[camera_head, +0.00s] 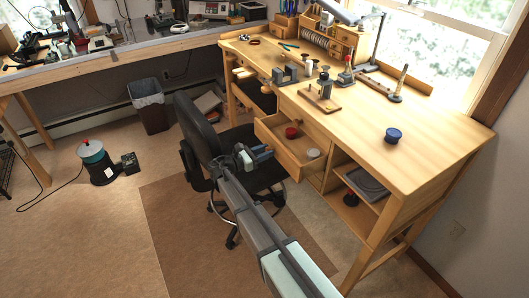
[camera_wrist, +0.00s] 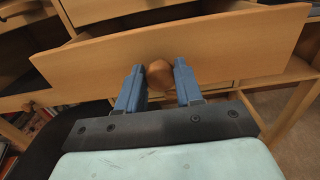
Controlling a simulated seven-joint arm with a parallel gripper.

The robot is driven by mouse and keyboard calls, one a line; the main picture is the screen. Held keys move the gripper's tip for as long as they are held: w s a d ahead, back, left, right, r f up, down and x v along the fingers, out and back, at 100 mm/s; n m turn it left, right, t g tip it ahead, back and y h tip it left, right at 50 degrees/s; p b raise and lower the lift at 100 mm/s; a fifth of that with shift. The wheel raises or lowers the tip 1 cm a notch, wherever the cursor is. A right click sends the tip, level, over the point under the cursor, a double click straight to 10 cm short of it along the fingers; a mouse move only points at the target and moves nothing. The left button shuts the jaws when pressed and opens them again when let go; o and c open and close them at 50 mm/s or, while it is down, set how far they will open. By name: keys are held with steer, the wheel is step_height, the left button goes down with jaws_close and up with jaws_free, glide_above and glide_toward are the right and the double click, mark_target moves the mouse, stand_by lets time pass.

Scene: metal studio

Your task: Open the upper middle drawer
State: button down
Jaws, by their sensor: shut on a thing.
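The upper middle drawer (camera_head: 290,143) of the wooden workbench stands pulled out in the head view. A red round container (camera_head: 291,132) and a pale round dish (camera_head: 313,153) lie inside it. In the wrist view its plain wooden front (camera_wrist: 225,50) fills the upper part, with a round brown knob (camera_wrist: 160,75) in the middle. My gripper (camera_wrist: 160,84) has its two blue fingers on either side of the knob, shut on it. In the head view my gripper (camera_head: 262,153) is at the drawer front, and the knob is hidden there.
A black office chair (camera_head: 215,140) stands close at the left of my arm. The workbench top (camera_head: 430,135) holds several tools and a blue jar (camera_head: 393,134). An open shelf (camera_head: 360,190) is to the right of the drawer.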

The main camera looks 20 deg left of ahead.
steer(key=shift+v, duration=2.15)
steer(key=c, duration=0.8)
jaws_free()
step_height(320, 180, up, 10)
steer(key=shift+r, duration=0.1)
steer(key=shift+o, duration=0.3)
